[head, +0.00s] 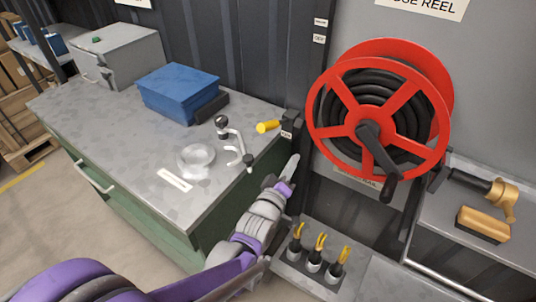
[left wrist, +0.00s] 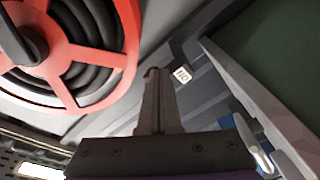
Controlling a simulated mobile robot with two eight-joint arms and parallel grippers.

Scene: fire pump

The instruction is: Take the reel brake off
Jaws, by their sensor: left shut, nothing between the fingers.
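The red hose reel (head: 345,128) with coiled black hose and a black crank (head: 377,150) is on the wall at right. It also shows at the upper left of the left wrist view (left wrist: 98,77). A yellow handle (head: 268,126) points left from a small dark block with a white label (head: 287,134) on the dark post beside the reel. A label reading like an upside-down "ON" (left wrist: 182,75) shows in the left wrist view. My left gripper (head: 295,158) is shut and empty, just below that block and apart from it. Its fingers (left wrist: 153,75) point toward the post. My right gripper is out of view.
The workbench (head: 120,140) at left holds a blue box (head: 180,90), a glass dish (head: 195,157) and a metal hook-like piece (head: 238,145). Below is a rack (head: 318,283) with several yellow-topped tools. A brass nozzle (head: 500,195) lies on the right shelf.

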